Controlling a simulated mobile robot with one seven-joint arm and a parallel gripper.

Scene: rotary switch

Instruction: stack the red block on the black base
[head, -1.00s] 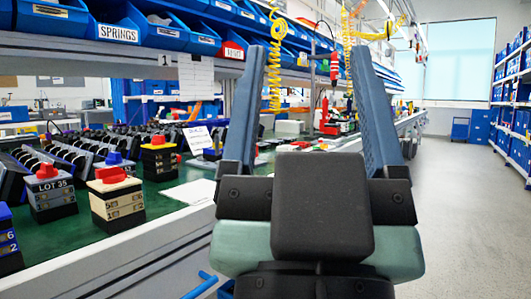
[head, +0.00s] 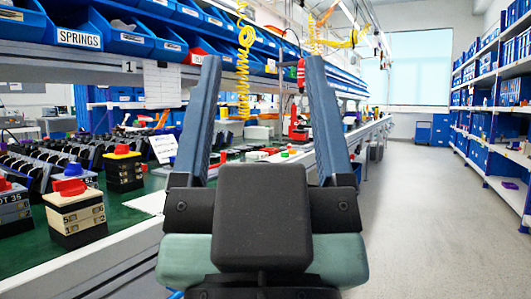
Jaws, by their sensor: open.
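My gripper (head: 262,65) is open and empty, its two blue fingers pointing away from me, right of the switches. A beige stacked switch (head: 75,212) stands at the front of the green bench, with a red block or knob (head: 69,188) on top and a black base (head: 79,237) at the bottom. Left of it is a grey stacked switch marked "LOT 35" (head: 14,212), also with a red top, cut by the picture edge. I cannot tell which red block and black base are meant.
Rows of dark parts (head: 35,165) fill the bench behind. A white sheet (head: 150,203) lies on the bench, with a sign (head: 164,148) behind it. Blue bins (head: 80,38) hang above. The floor (head: 420,230) to the right is clear up to the shelves.

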